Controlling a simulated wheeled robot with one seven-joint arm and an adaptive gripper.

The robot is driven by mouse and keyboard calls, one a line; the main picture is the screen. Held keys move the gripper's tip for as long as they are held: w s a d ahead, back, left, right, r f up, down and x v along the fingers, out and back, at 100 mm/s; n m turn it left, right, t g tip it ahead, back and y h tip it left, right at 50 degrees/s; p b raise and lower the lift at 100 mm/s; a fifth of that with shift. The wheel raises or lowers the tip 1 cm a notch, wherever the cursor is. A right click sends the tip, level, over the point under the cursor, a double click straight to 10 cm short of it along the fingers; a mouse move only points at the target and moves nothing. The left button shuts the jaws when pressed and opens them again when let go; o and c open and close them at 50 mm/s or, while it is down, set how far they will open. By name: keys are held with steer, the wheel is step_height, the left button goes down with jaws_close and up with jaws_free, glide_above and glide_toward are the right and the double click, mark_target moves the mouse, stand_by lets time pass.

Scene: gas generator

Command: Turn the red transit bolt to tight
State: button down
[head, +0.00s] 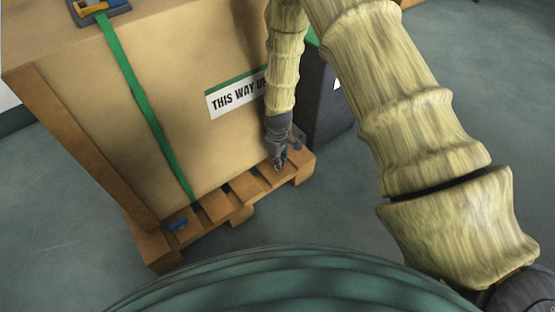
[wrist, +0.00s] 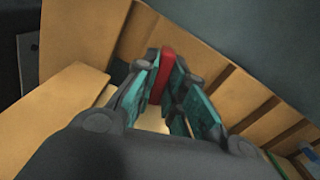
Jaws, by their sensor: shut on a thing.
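The red transit bolt (wrist: 162,75) shows in the wrist view as a red bar between the fingertips of my gripper (wrist: 160,88). My gripper is shut on it, with a finger on each side. In the head view my gripper (head: 281,160) points down at the right end of the wooden pallet (head: 242,196), close to the crate's lower edge. The bolt cannot be made out in the head view, and its lower part is hidden between the fingers in the wrist view.
A large crate (head: 150,110) with a "THIS WAY UP" label (head: 232,97) and a green strap (head: 140,95) stands on the pallet. A blue piece (head: 176,223) lies at the pallet's left part. A dark box (head: 318,100) stands behind my gripper. The floor in front is clear.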

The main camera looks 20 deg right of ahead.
steer(key=shift+r+m+p, duration=0.2)
steer(key=shift+m+p, duration=0.1)
steer(key=shift+p, duration=0.3)
steer(key=shift+r+m+p, duration=0.1)
steer(key=shift+m+p, duration=0.5)
steer(key=shift+p, duration=0.4)
steer(key=m+p, duration=0.2)
steer(key=p, duration=0.1)
steer(key=m+p, duration=0.5)
steer(key=shift+m+p, duration=0.35)
steer(key=shift+m, duration=0.05)
steer(key=m+p, duration=0.3)
steer(key=m, duration=0.2)
steer(key=shift+m, duration=0.3)
steer(key=m, duration=0.1)
steer(key=m+p, duration=0.1)
steer(key=m, duration=0.1)
steer(key=m+p, duration=0.1)
steer(key=m, duration=0.1)
steer(key=shift+f, duration=0.25)
steer(key=shift+m, duration=0.3)
steer(key=c, duration=1.5)
jaws_free()
